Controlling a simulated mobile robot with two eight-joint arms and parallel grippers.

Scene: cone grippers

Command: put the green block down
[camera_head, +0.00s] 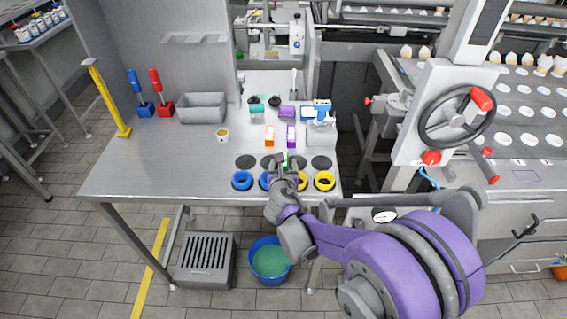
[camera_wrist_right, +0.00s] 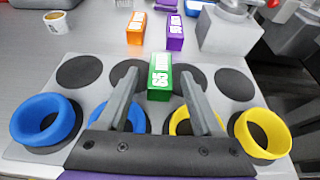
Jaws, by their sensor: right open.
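My right gripper (camera_wrist_right: 159,88) is open. Its two grey fingers reach forward on either side of the block, with a visible gap at each side. In the head view the right gripper (camera_head: 282,165) is at the front part of the table. My left gripper is in neither view.
Blue rings (camera_head: 242,181) and yellow rings (camera_head: 324,181) sit on black discs around the gripper. Behind stand an orange block (camera_head: 269,136), a purple block (camera_head: 291,136) and a grey machine (camera_head: 321,132).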

